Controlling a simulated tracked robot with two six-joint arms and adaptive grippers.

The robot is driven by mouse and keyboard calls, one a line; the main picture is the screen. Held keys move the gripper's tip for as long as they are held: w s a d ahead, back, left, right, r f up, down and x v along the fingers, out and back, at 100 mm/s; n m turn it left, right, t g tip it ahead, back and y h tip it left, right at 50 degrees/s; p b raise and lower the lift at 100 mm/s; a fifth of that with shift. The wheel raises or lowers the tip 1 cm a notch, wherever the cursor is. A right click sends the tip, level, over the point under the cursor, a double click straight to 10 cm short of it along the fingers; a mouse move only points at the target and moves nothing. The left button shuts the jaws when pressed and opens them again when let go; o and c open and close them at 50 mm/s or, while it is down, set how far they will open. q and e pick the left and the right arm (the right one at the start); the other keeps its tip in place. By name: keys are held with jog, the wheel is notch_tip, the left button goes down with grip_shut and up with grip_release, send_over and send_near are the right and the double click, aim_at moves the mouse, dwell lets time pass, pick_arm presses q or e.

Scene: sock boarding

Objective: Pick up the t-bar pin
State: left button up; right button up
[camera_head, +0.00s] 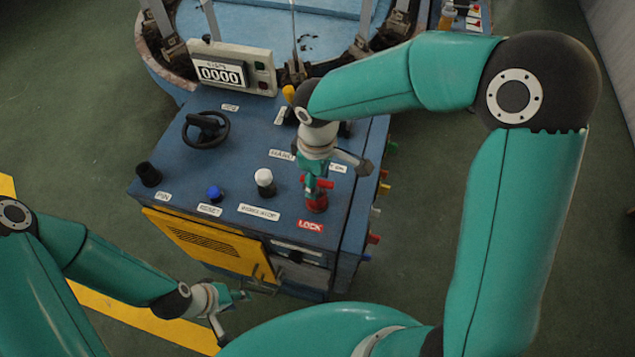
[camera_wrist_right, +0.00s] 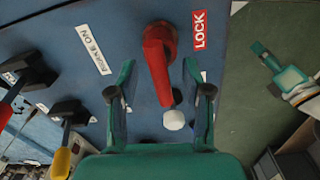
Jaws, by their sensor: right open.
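A red handle (camera_head: 317,201) stands by the LOCK label on the blue panel. In the right wrist view the handle (camera_wrist_right: 158,60) shows a round base with a bar reaching towards the gripper. A black knob (camera_head: 148,174) stands by the PIN label at the panel's left edge. I cannot tell which of these is the t-bar pin. My right gripper (camera_head: 316,186) is open, its fingers on either side of the red handle and apart from it. My left gripper (camera_head: 232,303) hangs low in front of the cabinet; its opening is unclear.
The panel carries a white knob (camera_head: 264,178), a blue button (camera_head: 214,193), a black handwheel (camera_head: 206,130) and a counter (camera_head: 230,70). A yellow door (camera_head: 205,245) is on the cabinet's front. Green floor (camera_head: 70,110) is free on the left.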

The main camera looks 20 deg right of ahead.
notch_tip(320, 180, down, 2)
grip_shut()
dwell(0.4)
jog(key=shift+r, duration=0.1)
notch_tip(320, 180, up, 27)
jog(key=p, duration=0.6)
jog(key=shift+p, duration=0.4)
dwell(0.7)
